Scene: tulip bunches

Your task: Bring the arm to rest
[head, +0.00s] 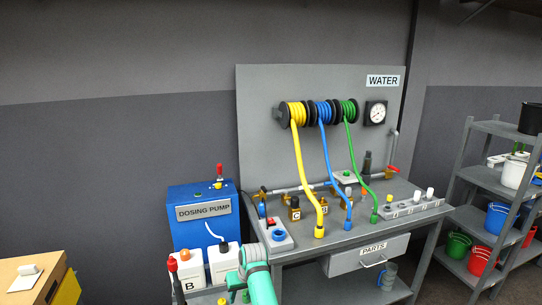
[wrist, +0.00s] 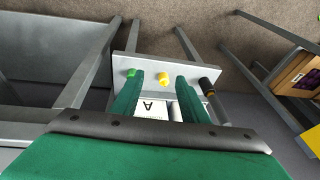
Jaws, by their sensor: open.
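My gripper (wrist: 161,80) shows in the wrist view, its two green fingers apart and nothing visible between their tips. Below and beyond the fingers is a pale grey shelf (wrist: 170,70). A white container marked A (wrist: 152,106) shows between the fingers, partly hidden by them. In the head view part of my teal arm (head: 262,287) rises at the bottom edge, near the bottle marked B (head: 190,270). I cannot make out the fingertips there.
A blue dosing pump (head: 203,225) stands left of the grey water bench with its parts drawer (head: 368,254). Yellow, blue and green hoses hang over the bench. A grey rack (head: 470,215) with buckets stands right. In the wrist view a dark-handled tool (wrist: 207,87) is right of the fingers.

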